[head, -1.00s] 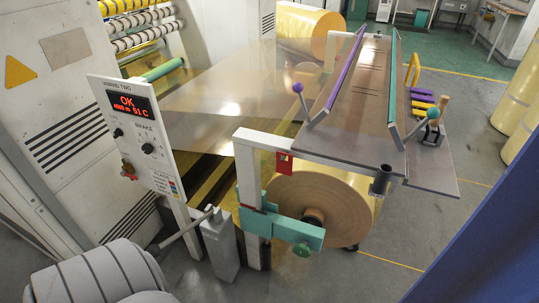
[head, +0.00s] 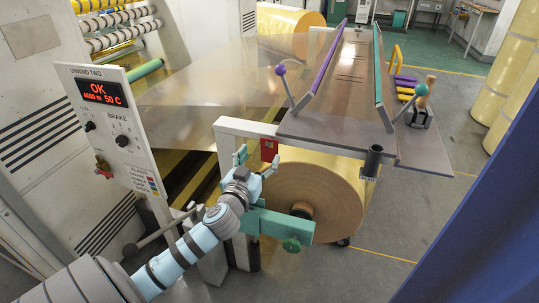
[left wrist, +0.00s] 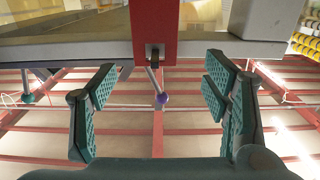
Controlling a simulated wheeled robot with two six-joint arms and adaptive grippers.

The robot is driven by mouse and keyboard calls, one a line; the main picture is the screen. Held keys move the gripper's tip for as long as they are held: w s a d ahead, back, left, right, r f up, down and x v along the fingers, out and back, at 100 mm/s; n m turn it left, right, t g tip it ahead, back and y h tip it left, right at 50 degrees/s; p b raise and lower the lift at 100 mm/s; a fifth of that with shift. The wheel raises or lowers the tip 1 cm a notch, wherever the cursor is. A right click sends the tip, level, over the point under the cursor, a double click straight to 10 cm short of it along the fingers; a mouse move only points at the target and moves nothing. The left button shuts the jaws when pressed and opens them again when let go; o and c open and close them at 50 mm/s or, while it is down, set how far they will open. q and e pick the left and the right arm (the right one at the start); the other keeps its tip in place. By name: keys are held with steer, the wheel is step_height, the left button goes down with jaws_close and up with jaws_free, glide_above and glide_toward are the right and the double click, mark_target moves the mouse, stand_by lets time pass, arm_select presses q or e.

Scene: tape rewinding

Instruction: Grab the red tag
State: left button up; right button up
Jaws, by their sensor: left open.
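The red tag (head: 268,150) hangs below the near edge of the grey tabletop, beside the white post of the frame. It also shows at the top middle of the left wrist view (left wrist: 154,28), with a dark slot near its lower end. My left gripper (head: 255,162) is just below and left of the tag in the head view. In the left wrist view its fingers (left wrist: 160,95) are spread wide on either side of the tag's line, with nothing between them. The tag looks ahead of the fingertips and apart from them. My right gripper is not in view.
A large brown roll (head: 335,195) sits behind and below the tag. A teal bracket (head: 265,222) lies under my left gripper. The tabletop (head: 340,131) overhangs to the right. A control panel (head: 112,125) stands at left.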

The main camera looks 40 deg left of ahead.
mark_target(267, 147)
arm_select(q)
steer(key=x, duration=0.5)
steer(key=shift+w+d+f, duration=0.25)
steer(key=shift+w+f, duration=0.05)
steer(key=shift+s, duration=0.1)
steer(key=c, duration=0.9)
steer(key=shift+r, duration=0.1)
steer(key=shift+c, duration=0.2)
